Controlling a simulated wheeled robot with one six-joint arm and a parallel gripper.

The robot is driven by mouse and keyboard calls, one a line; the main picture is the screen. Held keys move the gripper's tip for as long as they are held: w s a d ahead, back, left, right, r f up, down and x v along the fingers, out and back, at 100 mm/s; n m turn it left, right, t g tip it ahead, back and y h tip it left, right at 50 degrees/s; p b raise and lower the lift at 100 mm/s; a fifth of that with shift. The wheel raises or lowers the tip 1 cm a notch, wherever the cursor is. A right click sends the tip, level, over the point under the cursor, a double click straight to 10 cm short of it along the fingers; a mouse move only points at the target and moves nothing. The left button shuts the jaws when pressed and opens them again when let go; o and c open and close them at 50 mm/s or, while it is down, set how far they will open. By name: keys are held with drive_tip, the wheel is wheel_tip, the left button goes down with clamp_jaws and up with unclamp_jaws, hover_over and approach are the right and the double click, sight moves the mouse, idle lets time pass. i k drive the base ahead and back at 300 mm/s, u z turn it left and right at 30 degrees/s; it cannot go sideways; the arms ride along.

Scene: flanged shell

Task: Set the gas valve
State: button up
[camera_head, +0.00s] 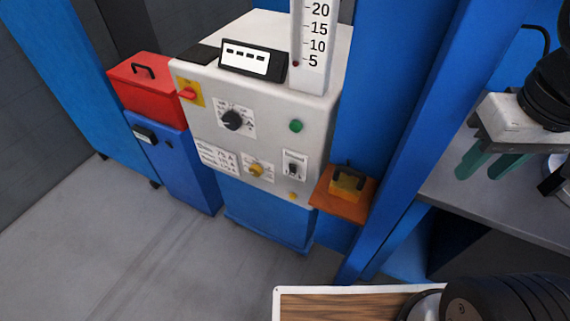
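A white control cabinet (270,95) stands left of centre. On its front are a yellow knob on a small scale plate (257,169), a black rotary dial (232,120), a red-handled switch on a yellow plate (188,93), a green button (296,126) and a black toggle (293,168). I cannot tell which control is the gas valve. A white gauge (313,50) marked 5 to 20 rises from the cabinet; a dark red ball sits near the 5. My gripper (491,165) is at the right, well away from the cabinet. Its teal fingers are apart with nothing visible between them.
A blue post (400,145) stands between the cabinet and a grey table (465,205). An orange shelf (341,202) holds a yellow block (347,184) beside the cabinet. A red box (146,88) sits at the left. The grey floor (130,250) in front is clear.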

sight(255, 170)
drive_tip(key=z, duration=0.7)
drive_tip(key=k, duration=1.15)
drive_tip(key=u, duration=1.55)
drive_tip(key=i, duration=0.5)
